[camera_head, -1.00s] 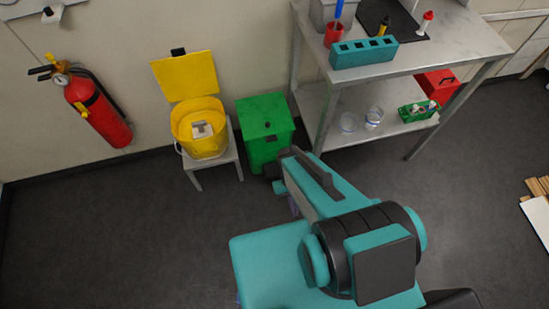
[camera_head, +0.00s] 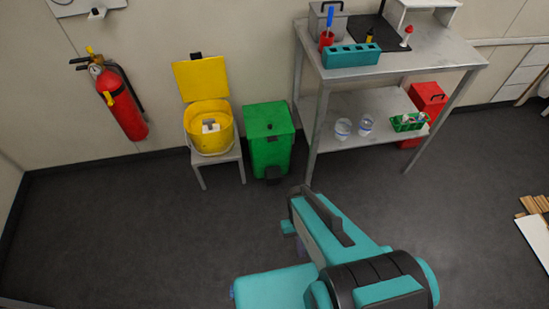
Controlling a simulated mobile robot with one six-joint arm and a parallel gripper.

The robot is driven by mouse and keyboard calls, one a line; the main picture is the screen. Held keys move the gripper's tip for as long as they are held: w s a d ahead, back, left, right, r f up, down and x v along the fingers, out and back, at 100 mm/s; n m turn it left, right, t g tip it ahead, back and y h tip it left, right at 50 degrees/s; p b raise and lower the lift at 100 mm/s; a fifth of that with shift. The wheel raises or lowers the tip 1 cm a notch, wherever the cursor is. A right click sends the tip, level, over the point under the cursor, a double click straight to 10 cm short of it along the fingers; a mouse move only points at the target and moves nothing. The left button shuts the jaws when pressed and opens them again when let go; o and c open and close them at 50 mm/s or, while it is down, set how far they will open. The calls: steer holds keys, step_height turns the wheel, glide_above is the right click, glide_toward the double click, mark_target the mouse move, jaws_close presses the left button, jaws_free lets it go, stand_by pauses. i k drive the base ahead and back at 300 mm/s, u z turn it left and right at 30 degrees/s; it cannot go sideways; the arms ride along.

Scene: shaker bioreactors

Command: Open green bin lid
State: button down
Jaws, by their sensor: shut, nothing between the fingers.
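The green bin (camera_head: 268,152) stands on the floor near the back wall, between the yellow bin and the metal table. Its green lid (camera_head: 262,115) lies flat and closed, with a small dark knob on top. A dark pedal (camera_head: 274,174) sticks out at its front foot. My teal and black arm reaches up from the bottom of the view and stops short of the bin, with floor showing between them. My gripper cannot be made out; the arm links appear to hide it.
A yellow bin (camera_head: 209,128) with its lid raised sits on a small stool (camera_head: 227,156) left of the green bin. A metal table (camera_head: 440,60) with a lower shelf stands to the right. A fire extinguisher (camera_head: 122,105) hangs on the wall. Floor before the bins is clear.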

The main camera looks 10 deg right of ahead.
mark_target(270, 120)
steer(key=z, duration=0.25)
steer(key=k, duration=0.55)
steer(key=u, duration=1.65)
steer(key=i, duration=2.75)
steer(key=u, duration=0.05)
